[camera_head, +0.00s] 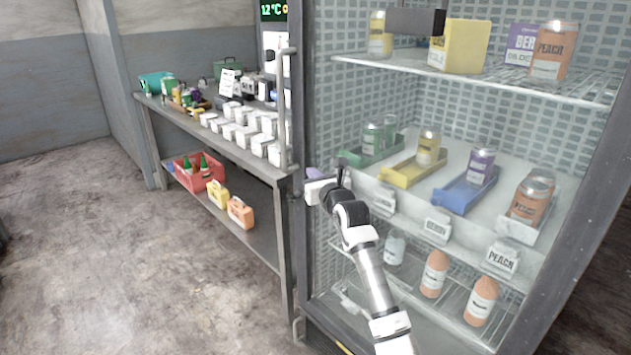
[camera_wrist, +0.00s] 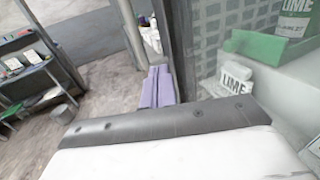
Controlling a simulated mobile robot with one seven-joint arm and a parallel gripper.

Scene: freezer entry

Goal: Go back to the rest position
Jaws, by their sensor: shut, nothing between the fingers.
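My gripper (camera_head: 314,174) is at the left front edge of the glass-fronted cabinet, close to the cabinet's left frame post (camera_head: 297,80). It is shut and empty, its two purple fingers side by side in the wrist view (camera_wrist: 157,78). My arm reaches up to it from the lower middle of the head view. The vertical door handle (camera_head: 285,110) is just left of and above the gripper. I cannot tell whether the fingers touch the post.
Inside the cabinet are a green tray (camera_head: 357,158), a yellow tray (camera_head: 401,174) and a blue tray (camera_head: 459,197) with cans. A LIME label (camera_wrist: 237,80) is close to my wrist. A metal table (camera_head: 220,127) with white boxes stands left. Floor (camera_head: 120,230) at left is clear.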

